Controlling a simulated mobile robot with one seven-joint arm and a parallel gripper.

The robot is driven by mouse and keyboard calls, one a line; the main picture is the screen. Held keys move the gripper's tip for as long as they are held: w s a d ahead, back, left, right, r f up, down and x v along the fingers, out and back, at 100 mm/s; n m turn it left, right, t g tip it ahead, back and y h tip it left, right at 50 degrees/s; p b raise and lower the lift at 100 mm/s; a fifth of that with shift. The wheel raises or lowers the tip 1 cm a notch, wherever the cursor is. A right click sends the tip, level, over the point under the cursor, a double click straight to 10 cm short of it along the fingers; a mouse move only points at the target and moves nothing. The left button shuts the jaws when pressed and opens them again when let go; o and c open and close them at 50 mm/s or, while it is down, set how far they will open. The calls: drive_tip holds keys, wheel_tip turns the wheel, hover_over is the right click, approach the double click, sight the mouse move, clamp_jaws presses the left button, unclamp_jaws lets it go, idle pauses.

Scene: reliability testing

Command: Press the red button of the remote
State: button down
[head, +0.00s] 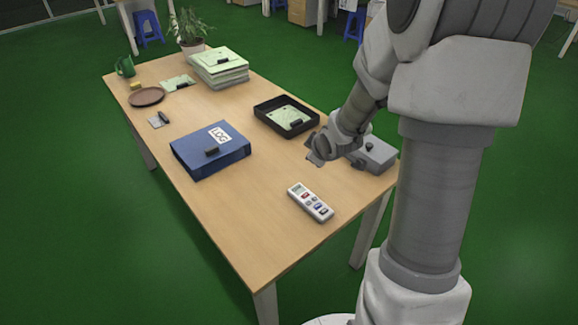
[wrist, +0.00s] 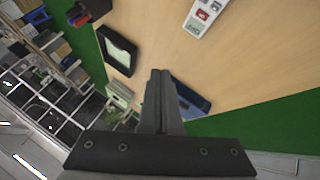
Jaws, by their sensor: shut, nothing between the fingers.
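The remote (head: 298,202) is a white handset lying flat near the front right edge of the wooden table. It has red, grey and blue buttons. Its red button (head: 305,195) is near the far end; the button (wrist: 202,15) also shows in the wrist view, with the remote (wrist: 193,29) cut off by the top edge. My gripper (head: 315,158) is above the table, beyond the remote and apart from it. In the wrist view its two fingers (wrist: 160,74) are together and empty, with bare table between them and the remote.
A blue LOG binder (head: 205,165) lies left of the remote. A black tray (head: 262,118) with a pale item and a grey box (head: 379,157) are beyond it. Table around the remote is clear.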

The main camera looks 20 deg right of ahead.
drive_tip(key=n+y, duration=0.1)
hover_over(305, 195)
drive_tip(key=s, duration=0.1)
wheel_tip(305, 195, down, 7)
drive_tip(key=shift+d+r+t+b, duration=0.15)
drive_tip(key=shift+d+t+b, duration=0.15)
drive_tip(key=shift+t, duration=0.1)
drive_tip(key=shift+s, duration=0.1)
wheel_tip(305, 195, down, 9)
drive_tip(key=b, duration=0.7)
idle(1.5)
drive_tip(key=shift+f+b, duration=0.35)
drive_tip(key=shift+b, duration=0.3)
drive_tip(key=shift+f+b, duration=0.3)
drive_tip(key=shift+b, duration=0.05)
idle(0.6)
drive_tip(key=shift+r+p, duration=0.55)
drive_tip(key=shift+r, duration=0.2)
